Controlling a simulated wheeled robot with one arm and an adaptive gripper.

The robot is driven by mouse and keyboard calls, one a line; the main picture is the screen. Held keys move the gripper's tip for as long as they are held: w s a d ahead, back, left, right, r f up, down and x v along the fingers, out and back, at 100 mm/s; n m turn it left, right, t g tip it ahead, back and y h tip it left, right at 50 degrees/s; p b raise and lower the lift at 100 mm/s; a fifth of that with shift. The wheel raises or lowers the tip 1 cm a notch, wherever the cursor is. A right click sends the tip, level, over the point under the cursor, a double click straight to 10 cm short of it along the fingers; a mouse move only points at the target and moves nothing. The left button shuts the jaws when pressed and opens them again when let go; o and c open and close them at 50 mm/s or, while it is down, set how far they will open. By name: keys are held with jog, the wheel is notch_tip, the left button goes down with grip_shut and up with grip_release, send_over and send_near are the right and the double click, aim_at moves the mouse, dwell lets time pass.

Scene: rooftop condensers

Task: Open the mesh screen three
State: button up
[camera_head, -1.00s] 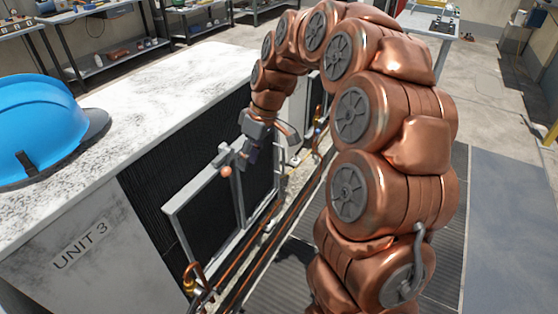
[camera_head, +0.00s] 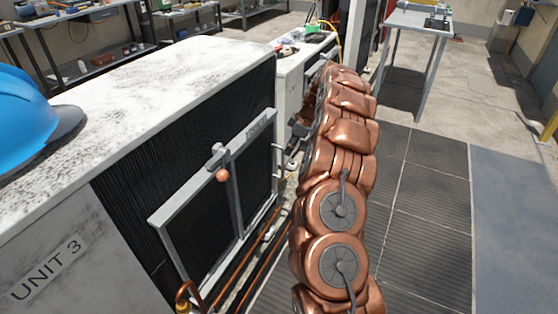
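The mesh screen (camera_head: 194,238) is a grey-framed panel on the front side of the white unit (camera_head: 42,238) labelled UNIT 3. It has a centre bar and a latch with an orange-pink ball knob (camera_head: 222,175) near its top middle. The frame looks close to the dark finned face; I cannot tell whether there is a gap. My gripper (camera_head: 295,140) is to the right of the screen, beyond its far edge, mostly hidden behind my copper arm. Its fingers are too small and covered to read. It looks apart from the knob.
A blue hard hat (camera_head: 30,112) lies on top of the unit. Copper pipes (camera_head: 228,268) run low along the screen's bottom. Another white unit (camera_head: 292,82) stands behind my arm. A bare grated walkway (camera_head: 420,215) lies to the right.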

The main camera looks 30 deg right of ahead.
aim_at(283, 159)
jog(key=x, duration=0.8)
jog(key=shift+w+d, duration=0.15)
jog(key=shift+d, duration=0.05)
jog(key=shift+c, duration=0.4)
grip_shut()
